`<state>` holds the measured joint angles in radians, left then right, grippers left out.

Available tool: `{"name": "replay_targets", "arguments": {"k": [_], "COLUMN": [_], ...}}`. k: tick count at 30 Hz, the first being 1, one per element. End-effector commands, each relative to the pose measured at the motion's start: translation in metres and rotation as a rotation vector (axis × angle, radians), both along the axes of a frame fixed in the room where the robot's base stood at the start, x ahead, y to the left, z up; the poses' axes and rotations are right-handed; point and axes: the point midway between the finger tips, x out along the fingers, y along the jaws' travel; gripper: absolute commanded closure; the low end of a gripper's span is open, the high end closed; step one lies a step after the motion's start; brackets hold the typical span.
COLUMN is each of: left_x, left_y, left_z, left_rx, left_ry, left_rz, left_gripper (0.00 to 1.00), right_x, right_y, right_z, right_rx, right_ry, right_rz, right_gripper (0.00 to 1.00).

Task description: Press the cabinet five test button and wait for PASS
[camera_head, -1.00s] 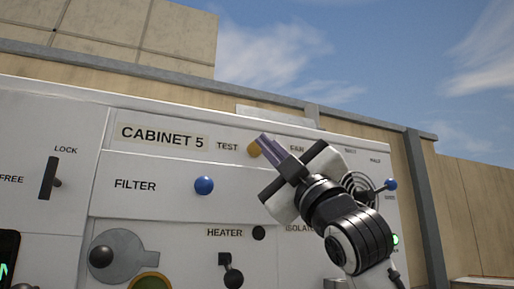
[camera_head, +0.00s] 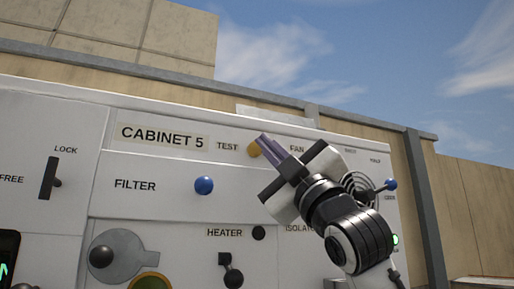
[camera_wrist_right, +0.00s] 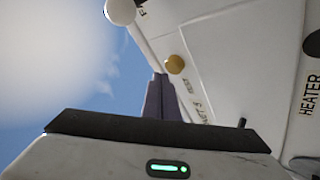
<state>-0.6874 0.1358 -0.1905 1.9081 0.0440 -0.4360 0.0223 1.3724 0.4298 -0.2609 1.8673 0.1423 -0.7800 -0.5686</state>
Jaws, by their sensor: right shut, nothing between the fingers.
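The cabinet five panel (camera_head: 108,168) is white and carries the label CABINET 5 (camera_head: 162,137). The yellow test button (camera_head: 254,149) sits right of the word TEST; it also shows in the right wrist view (camera_wrist_right: 175,64). My right gripper (camera_head: 264,140) is shut and empty, its fingertips at the button's right edge in the head view. In the right wrist view the fingertips (camera_wrist_right: 160,77) appear just beside the button; I cannot tell whether they touch it. No PASS reading is legible. My left gripper is not in view.
A blue FILTER knob (camera_head: 204,185), a HEATER lever (camera_head: 232,272), a LOCK switch (camera_head: 48,178) and a round fan grille (camera_head: 357,184) are on the panel. A blue-tipped lever (camera_head: 390,184) sticks out at right. Open sky lies above the cabinet.

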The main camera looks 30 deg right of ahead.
Motion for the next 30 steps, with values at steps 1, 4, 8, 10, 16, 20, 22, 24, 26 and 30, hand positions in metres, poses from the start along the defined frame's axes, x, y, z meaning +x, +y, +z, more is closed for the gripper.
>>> {"name": "replay_targets", "arguments": {"k": [1, 4, 8, 10, 16, 20, 22, 24, 26, 30], "left_x": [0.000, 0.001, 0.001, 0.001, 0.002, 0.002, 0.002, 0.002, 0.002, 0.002], "left_y": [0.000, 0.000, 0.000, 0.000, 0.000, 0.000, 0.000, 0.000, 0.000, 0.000], "left_z": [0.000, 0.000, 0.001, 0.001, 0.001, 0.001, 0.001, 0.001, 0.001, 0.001], "left_rx": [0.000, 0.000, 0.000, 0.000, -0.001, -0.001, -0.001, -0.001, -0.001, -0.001], "left_ry": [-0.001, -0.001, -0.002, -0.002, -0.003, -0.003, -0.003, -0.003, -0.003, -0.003], "left_rz": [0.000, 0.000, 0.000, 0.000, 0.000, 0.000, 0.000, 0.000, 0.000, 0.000], "left_gripper": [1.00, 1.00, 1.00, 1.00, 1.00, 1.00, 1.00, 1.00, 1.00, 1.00], "right_x": [0.000, 0.000, 0.004, 0.006, 0.008, 0.008, 0.009, 0.009, 0.009, 0.011], "right_y": [0.000, 0.000, 0.000, 0.000, 0.000, 0.000, 0.000, 0.000, 0.000, 0.000], "right_z": [0.000, 0.000, 0.000, 0.000, 0.000, 0.000, 0.000, 0.000, 0.000, 0.000], "right_rx": [0.000, 0.000, 0.000, 0.000, 0.000, 0.000, 0.000, 0.000, 0.000, 0.000], "right_ry": [0.000, 0.000, 0.001, 0.001, 0.000, 0.000, 0.000, 0.000, 0.000, 0.000], "right_rz": [0.000, 0.000, 0.000, 0.000, 0.000, 0.000, 0.000, 0.000, 0.000, 0.000], "right_gripper": [1.00, 1.00, 1.00, 1.00, 1.00, 1.00, 1.00, 1.00, 1.00, 1.00]}}
